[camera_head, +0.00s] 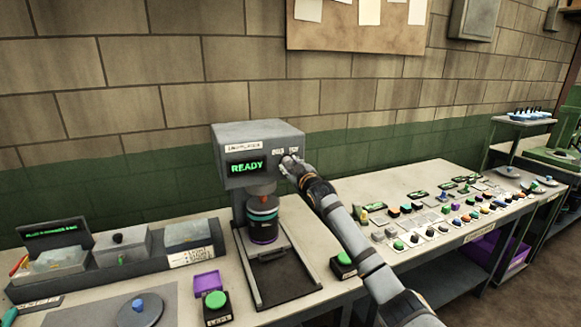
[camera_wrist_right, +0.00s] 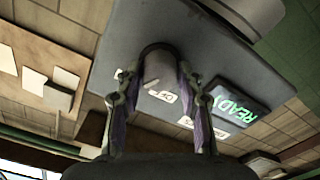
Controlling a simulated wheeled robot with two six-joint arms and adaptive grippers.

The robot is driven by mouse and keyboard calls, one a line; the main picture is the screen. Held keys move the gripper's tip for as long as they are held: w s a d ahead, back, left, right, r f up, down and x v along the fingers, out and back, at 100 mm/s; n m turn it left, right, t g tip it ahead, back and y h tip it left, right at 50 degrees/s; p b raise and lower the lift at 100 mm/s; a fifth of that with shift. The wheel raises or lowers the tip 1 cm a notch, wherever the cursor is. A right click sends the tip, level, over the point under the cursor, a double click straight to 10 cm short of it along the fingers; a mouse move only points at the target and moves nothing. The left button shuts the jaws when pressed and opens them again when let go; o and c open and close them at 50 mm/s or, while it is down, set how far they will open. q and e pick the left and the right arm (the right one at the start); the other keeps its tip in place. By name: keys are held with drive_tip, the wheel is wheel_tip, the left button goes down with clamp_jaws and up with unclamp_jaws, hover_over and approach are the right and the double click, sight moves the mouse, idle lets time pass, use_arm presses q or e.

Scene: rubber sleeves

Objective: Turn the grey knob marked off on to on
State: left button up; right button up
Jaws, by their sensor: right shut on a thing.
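A grey press-like machine (camera_head: 222,137) stands on the bench with a lit green READY display (camera_head: 247,167). My right gripper (camera_head: 291,162) is at the upper right of its front face, just right of the display. In the right wrist view my right gripper (camera_wrist_right: 160,74) has a finger on each side of the grey knob (camera_wrist_right: 158,67) and is shut on it. Small white labels (camera_wrist_right: 163,96) lie beside the knob; their words and the knob's exact setting are not clear. In the head view the gripper mostly hides the knob. My left gripper is not in view.
Below the machine head is a dark cylinder (camera_head: 263,222) over a base plate (camera_head: 285,280). Green buttons (camera_head: 216,300) stand in front. Several small buttons and knobs (camera_head: 440,225) cover the bench to the right. A grey box unit (camera_head: 122,243) stands at left.

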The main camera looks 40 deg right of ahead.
drive_tip(key=o, duration=1.2)
drive_tip(key=shift+c, duration=0.2)
drive_tip(key=v, duration=0.7)
drive_tip(key=shift+s, duration=0.25)
drive_tip(key=shift+a+f, duration=0.1)
drive_tip(key=shift+f, duration=0.05)
